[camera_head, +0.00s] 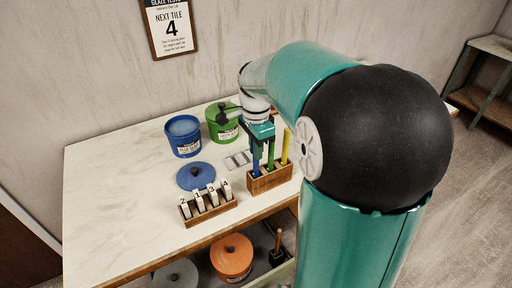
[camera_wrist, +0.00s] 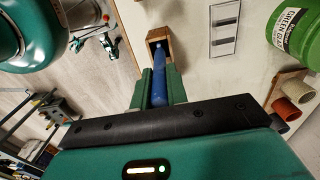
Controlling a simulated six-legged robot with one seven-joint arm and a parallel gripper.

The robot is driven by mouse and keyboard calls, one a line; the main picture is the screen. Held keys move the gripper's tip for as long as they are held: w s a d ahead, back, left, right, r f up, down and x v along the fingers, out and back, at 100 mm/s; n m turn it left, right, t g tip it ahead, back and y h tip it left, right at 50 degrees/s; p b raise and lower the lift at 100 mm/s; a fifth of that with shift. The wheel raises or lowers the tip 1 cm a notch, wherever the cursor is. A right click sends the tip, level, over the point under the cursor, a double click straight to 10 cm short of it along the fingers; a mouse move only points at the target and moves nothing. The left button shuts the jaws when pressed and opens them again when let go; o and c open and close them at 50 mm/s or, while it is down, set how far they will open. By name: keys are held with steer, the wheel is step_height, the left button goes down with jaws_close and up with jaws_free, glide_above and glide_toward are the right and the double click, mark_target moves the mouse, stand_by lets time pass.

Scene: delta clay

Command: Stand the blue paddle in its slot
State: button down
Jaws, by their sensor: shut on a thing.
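My gripper (camera_head: 259,146) is shut on the blue paddle (camera_head: 256,160) above the left end of the small wooden holder (camera_head: 268,183). The paddle looks upright, and its lower end meets the holder's left slot; I cannot tell how deep it sits. In the wrist view the blue paddle (camera_wrist: 159,82) lies between the fingers of my gripper (camera_wrist: 158,88), and its far end points into the wooden holder (camera_wrist: 164,36). A green paddle (camera_head: 271,157) and a yellow paddle (camera_head: 284,148) stand in the same holder to the right.
A blue glaze bucket (camera_head: 184,138) and a green glaze bucket (camera_head: 220,124) stand behind. A blue lid (camera_head: 196,176) and a rack of numbered tiles (camera_head: 208,207) are left of the holder. The tabletop (camera_head: 110,190) is clear at far left. An orange pot (camera_head: 232,258) sits below.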

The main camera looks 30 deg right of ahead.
steer(key=shift+f, duration=0.1)
stand_by(0.3)
steer(key=c, duration=1.3)
jaws_free()
steer(key=shift+r, duration=3.5)
